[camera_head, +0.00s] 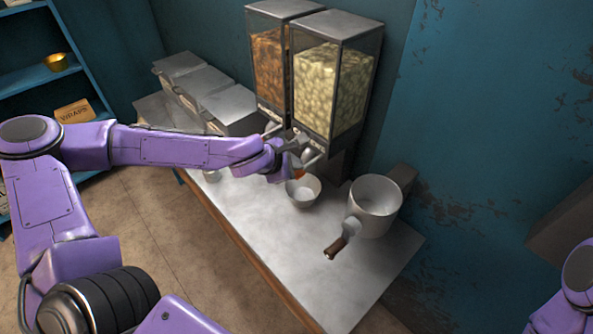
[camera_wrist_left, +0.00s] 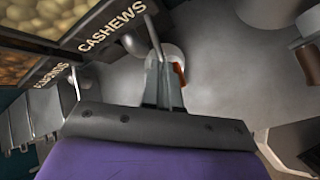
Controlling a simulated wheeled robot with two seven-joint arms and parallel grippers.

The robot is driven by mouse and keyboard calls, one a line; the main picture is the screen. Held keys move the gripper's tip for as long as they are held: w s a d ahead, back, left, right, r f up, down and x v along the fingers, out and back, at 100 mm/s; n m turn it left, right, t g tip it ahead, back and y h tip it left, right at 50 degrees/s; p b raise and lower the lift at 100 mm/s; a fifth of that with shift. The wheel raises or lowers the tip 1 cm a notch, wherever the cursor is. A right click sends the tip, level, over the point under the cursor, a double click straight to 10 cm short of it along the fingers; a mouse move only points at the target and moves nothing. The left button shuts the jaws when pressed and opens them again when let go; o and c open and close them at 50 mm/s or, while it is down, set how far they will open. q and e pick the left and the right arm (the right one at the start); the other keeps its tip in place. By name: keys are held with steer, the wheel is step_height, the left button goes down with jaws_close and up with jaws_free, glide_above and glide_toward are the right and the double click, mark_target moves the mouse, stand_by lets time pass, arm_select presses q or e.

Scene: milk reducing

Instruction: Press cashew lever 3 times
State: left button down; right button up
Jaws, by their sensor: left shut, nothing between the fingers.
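The cashew dispenser (camera_head: 331,88) is the right one of two clear bins with grey lids, full of pale nuts. Its CASHEWS label (camera_wrist_left: 112,27) shows in the wrist view. My left gripper (camera_head: 303,158) is at the front of its base, where the metal lever (camera_head: 313,157) is partly hidden; I cannot tell whether they touch. In the wrist view the left fingers (camera_wrist_left: 161,72) are closed together and empty, with an orange-red piece (camera_wrist_left: 180,76) beside them. A white bowl (camera_head: 303,194) sits below the outlet. My right gripper is out of view.
A second dispenser (camera_head: 269,68) with brown nuts stands left of the cashews. Grey lidded containers (camera_head: 205,88) line the back left. The front of the counter (camera_head: 285,262) is clear.

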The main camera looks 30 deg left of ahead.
arm_select(q)
steer(key=shift+f+b, duration=0.9)
steer(key=shift+f, duration=0.4)
stand_by(0.7)
steer(key=shift+r, duration=0.15)
steer(key=shift+r+p, duration=1.6)
steer(key=shift+p, duration=0.2)
step_height(320, 180, up, 5)
steer(key=p, duration=0.5)
steer(key=shift+r, duration=0.15)
steer(key=shift+f, duration=0.25)
stand_by(1.2)
